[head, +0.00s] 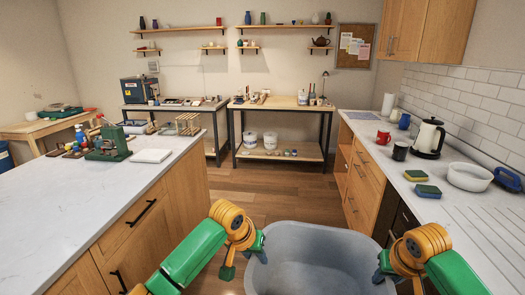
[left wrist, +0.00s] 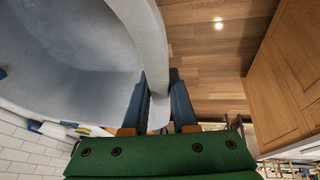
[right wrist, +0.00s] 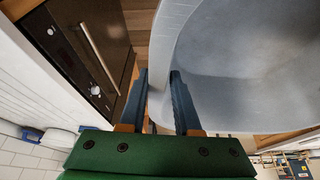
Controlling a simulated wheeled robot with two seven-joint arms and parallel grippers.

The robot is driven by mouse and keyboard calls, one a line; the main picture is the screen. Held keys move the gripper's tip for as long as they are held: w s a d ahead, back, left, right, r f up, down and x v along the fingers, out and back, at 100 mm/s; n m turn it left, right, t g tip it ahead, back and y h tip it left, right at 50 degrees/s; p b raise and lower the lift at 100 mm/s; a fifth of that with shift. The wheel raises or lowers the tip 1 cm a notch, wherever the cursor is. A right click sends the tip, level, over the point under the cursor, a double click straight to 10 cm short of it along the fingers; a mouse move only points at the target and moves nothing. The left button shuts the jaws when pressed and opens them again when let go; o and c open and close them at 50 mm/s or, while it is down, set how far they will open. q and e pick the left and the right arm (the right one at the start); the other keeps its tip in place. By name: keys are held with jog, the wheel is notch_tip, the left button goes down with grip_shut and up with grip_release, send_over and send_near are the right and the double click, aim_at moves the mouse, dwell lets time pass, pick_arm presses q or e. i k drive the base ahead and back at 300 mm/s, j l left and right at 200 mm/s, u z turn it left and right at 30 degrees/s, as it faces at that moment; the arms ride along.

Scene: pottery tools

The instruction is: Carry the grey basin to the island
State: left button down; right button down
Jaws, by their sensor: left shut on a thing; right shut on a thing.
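The grey basin (head: 318,262) is held in front of me at the bottom of the head view, between the two counters. It looks empty and roughly level, and its lower part is cut off. My left gripper (head: 244,254) is shut on the basin's left rim; in the left wrist view the fingers (left wrist: 160,105) straddle the rim (left wrist: 153,60). My right gripper (head: 388,268) is shut on the right rim; in the right wrist view its fingers (right wrist: 158,95) straddle the rim (right wrist: 168,50). The island (head: 85,205) has a white top and wooden drawers, left of the basin.
The island top holds a green machine (head: 107,143) and a white slab (head: 151,156) at its far end; its near part is clear. The right counter carries sponges (head: 428,191), a white bowl (head: 469,177) and a kettle (head: 429,137). Wooden floor (head: 262,193) lies open ahead, up to the workbench (head: 283,103).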

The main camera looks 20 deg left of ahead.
aim_at(81, 202)
jog(key=i+u, duration=0.1)
jog(key=i, duration=0.35)
jog(key=i+l+u, duration=0.15)
jog(key=i, duration=0.35)
jog(key=i+l+u, duration=0.1)
jog(key=i, duration=0.35)
jog(key=i+l+u, duration=0.1)
jog(key=i, duration=0.4)
jog(key=l+u, duration=0.1)
jog(key=u, duration=2.15)
jog(key=i+l+u, duration=0.25)
jog(key=i, duration=0.3)
jog(key=i+l+u, duration=0.3)
jog(key=i, duration=0.2)
jog(key=i+l, duration=0.2)
jog(key=i, duration=0.2)
